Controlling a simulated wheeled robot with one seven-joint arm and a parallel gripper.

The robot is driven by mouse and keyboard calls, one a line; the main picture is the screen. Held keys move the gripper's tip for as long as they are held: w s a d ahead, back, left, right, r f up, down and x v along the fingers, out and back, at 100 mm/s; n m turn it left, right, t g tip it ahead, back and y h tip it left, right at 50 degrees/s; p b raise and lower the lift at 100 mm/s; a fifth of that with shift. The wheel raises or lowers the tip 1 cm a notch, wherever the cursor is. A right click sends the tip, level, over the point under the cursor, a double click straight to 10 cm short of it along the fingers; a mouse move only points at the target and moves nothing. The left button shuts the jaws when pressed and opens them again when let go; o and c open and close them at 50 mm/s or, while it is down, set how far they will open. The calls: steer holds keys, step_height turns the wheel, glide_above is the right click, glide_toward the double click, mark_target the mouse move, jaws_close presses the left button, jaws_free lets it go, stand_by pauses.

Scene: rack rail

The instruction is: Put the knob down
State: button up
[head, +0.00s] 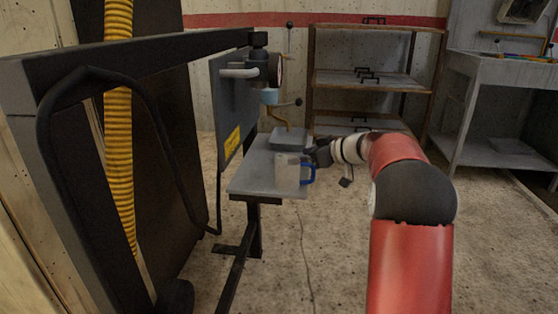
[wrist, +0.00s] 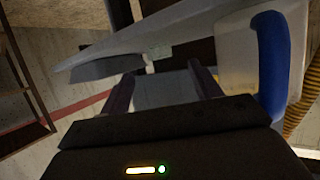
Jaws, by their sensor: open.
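My gripper (head: 318,153) is at the right side of a small grey shelf, close to a pitcher with a blue handle. In the wrist view its two dark fingers (wrist: 163,90) stand apart, with a grey surface showing between them and nothing clearly held. A small dark knob (head: 298,101) is on the end of a thin rod on the machine, above the shelf and apart from my gripper. Another dark knob (head: 289,24) tops an upright rod higher up. I cannot tell which one the task means.
The pale pitcher (head: 286,174) stands on the shelf (head: 246,182); its blue handle (wrist: 272,62) is close right of the fingers. A grey block (head: 289,139) sits behind it. A dark frame (head: 140,55) fills the left. A rack (head: 375,80) and a sink bench (head: 500,70) stand behind.

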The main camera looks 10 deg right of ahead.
steer(key=p+x, duration=0.1)
steer(key=x, duration=0.5)
steer(key=shift+w+f, duration=0.2)
steer(key=shift+c, duration=0.3)
steer(key=c, duration=1.1)
steer(key=shift+r, duration=0.15)
